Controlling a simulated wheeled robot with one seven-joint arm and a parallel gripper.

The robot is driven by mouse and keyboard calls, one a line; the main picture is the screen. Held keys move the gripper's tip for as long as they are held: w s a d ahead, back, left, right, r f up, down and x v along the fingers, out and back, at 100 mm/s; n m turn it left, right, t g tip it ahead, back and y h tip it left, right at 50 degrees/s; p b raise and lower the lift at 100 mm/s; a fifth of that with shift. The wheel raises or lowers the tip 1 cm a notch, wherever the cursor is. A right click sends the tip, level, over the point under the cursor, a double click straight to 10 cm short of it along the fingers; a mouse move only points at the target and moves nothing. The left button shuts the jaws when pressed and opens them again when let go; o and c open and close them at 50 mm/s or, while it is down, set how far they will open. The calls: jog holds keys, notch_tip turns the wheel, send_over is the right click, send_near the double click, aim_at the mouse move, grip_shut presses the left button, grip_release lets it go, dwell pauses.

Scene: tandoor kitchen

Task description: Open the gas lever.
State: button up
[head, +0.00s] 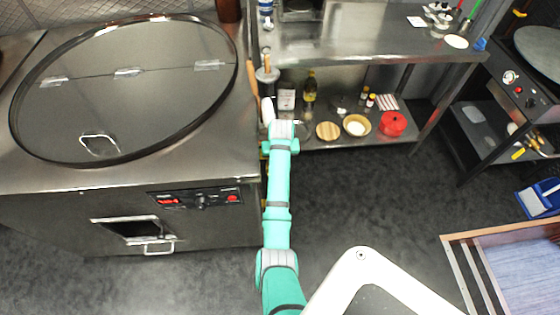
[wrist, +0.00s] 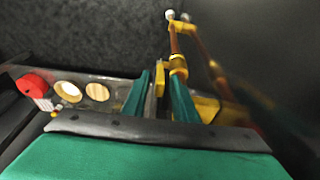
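In the wrist view, a copper-coloured gas pipe (wrist: 174,42) with yellow fittings (wrist: 178,64) runs beside a dark, shiny panel. A narrow yellow piece (wrist: 160,78), which looks like the gas lever, shows between the two green fingers of my gripper (wrist: 160,92). The fingers stand apart, with a dark gap beside the left one. I cannot tell whether either finger touches the yellow piece. In the head view my arm reaches down beside the tandoor counter and hides the gripper and most of the pipe. Small bits of yellow (head: 264,148) show beside the arm.
The steel tandoor counter (head: 90,181) with its round lid stands left of my arm. A steel table (head: 360,45) with a lower shelf stands ahead; its shelf holds a red pot (head: 393,123), bowls and bottles.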

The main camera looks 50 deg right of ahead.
jog(key=v, duration=0.5)
jog(key=shift+a, duration=0.1)
jog(key=shift+s+r, duration=0.25)
jog(key=shift+r, duration=0.3)
